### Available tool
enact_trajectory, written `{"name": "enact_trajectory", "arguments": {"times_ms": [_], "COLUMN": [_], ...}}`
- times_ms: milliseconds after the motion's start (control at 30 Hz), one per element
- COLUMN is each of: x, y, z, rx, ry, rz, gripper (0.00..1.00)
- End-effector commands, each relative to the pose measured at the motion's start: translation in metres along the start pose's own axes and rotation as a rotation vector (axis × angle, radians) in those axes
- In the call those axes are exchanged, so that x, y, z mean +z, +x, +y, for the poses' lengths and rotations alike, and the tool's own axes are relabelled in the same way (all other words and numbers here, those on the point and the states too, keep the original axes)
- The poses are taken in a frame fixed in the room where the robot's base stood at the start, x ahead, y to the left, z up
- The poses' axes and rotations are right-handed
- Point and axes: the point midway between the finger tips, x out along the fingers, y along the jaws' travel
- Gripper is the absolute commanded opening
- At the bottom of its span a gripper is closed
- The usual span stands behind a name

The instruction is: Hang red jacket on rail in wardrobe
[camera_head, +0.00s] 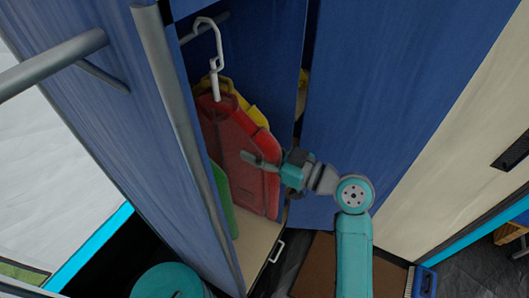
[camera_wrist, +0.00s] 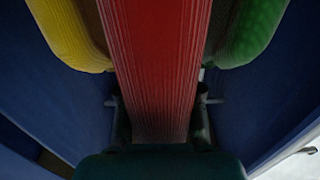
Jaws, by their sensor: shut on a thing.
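The red jacket (camera_head: 235,140) hangs upright inside the blue wardrobe, with a white hanger hook (camera_head: 215,65) above it. The grey rail (camera_head: 222,18) shows in part behind the top of the hook. The hook overlaps the rail in the picture; I cannot tell whether it rests on it. My gripper (camera_head: 260,162) is shut on the jacket's near edge. In the wrist view the red jacket (camera_wrist: 155,60) runs between the two fingers. A yellow garment (camera_head: 258,114) is behind the jacket and a green one (camera_head: 222,200) is on its left, partly hidden.
The left wardrobe door (camera_head: 85,115), with a grey bar handle, stands close to the jacket. A blue panel (camera_head: 385,100) is on the right. The pale wardrobe floor (camera_head: 252,240) is bare below. A teal round object (camera_head: 172,282) stands at the bottom left.

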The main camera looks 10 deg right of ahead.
Motion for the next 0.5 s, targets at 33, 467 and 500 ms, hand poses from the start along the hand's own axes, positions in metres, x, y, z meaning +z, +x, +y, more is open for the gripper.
{"name": "enact_trajectory", "arguments": {"times_ms": [33,467,500], "x": [-0.001,-0.001,-0.001], "y": [0.004,0.033,0.036], "z": [0.000,0.000,0.000], "rx": [-0.001,0.000,0.000], "ry": [-0.001,0.000,0.000], "rz": [0.001,0.001,0.002], "gripper": [0.00,0.00,0.00]}}
